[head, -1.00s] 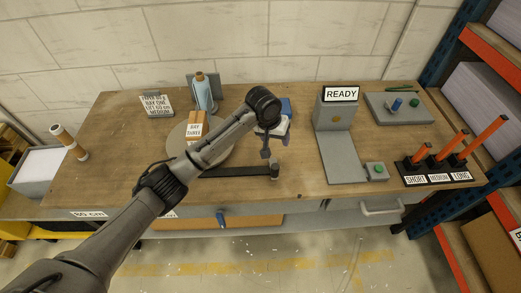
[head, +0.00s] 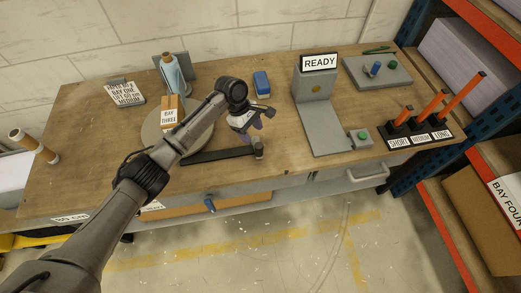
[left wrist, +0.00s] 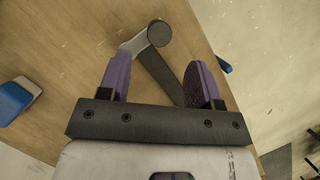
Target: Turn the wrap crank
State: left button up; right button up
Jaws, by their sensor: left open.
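The wrap crank is a dark flat bar (head: 215,156) at the front of the round turntable (head: 152,140), with an upright grey knob (head: 258,150) at its right end. My left gripper (head: 248,128) is open and empty, just behind and above the knob. In the left wrist view, the knob (left wrist: 159,33) and bar (left wrist: 161,76) show beyond and between the purple fingers (left wrist: 159,68). The fingers appear apart from the knob. A carton labelled BAY THREE (head: 168,112) stands on the turntable, partly behind my left arm. My right gripper is out of view.
A grey stand with a READY sign (head: 319,63) and a green-button box (head: 361,137) are to the right. The wood between crank and READY stand is clear.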

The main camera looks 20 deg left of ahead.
aim_at(258, 145)
pick_arm(q)
jog(key=b+x, duration=0.1)
jog(key=x, duration=0.8)
jog(key=shift+d+f+b, duration=0.1)
jog(key=shift+f+b, duration=0.2)
jog(key=shift+f, duration=0.1)
grip_shut()
